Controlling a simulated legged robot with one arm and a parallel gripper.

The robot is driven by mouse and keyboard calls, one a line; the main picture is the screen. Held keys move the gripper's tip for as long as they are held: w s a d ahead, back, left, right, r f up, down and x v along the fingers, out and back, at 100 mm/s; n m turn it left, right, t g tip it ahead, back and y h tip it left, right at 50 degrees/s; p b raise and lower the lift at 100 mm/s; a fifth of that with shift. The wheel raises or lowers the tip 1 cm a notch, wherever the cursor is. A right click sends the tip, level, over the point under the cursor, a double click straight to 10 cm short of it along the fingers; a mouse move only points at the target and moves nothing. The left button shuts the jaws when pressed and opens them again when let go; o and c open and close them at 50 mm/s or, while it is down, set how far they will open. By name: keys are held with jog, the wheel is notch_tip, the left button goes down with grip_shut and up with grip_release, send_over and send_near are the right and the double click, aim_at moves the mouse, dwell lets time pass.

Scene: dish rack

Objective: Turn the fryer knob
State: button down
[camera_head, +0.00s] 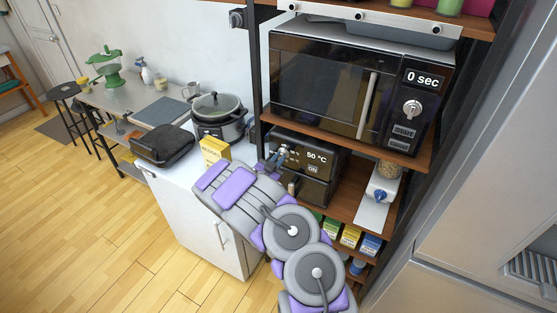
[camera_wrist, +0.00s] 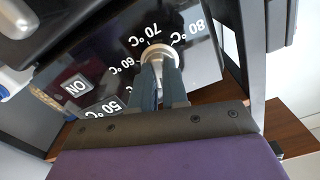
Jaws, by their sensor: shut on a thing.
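The fryer (camera_head: 312,150) is a dark box with a glossy front panel, on the shelf below the microwave. Its display reads 50 °C in the head view, above a button marked ON. In the wrist view, the fryer panel (camera_wrist: 105,75) shows temperature marks from 50 to 80 °C around a round pale knob (camera_wrist: 157,55). My gripper (camera_wrist: 160,75) is shut on the knob, with its two fingers at the knob's near side. In the head view, my gripper (camera_head: 277,158) reaches the left part of the fryer front. The knob is mostly hidden there.
A microwave (camera_head: 340,90) sits on the shelf above. A yellow box (camera_head: 214,150), a slow cooker (camera_head: 218,117) and a black appliance (camera_head: 162,146) stand on the white counter to the left. A grain dispenser (camera_head: 384,185) is right of the fryer. Open floor lies at left.

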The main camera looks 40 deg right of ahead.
jog(key=shift+w+a+n+p, duration=0.2)
jog(key=shift+n+p, duration=0.1)
jog(key=shift+p, duration=1.65)
jog(key=shift+s+f+n+p, duration=0.15)
jog(key=shift+n+p, duration=0.15)
jog(key=shift+p, duration=0.55)
jog(key=c, duration=1.3)
grip_release()
jog(key=shift+w+d+f, duration=0.1)
jog(key=shift+w+f, duration=0.05)
jog(key=shift+w, duration=0.05)
jog(key=shift+o, duration=1)
jog(key=shift+s, duration=0.15)
jog(key=shift+v, duration=0.95)
jog(key=shift+s, duration=0.1)
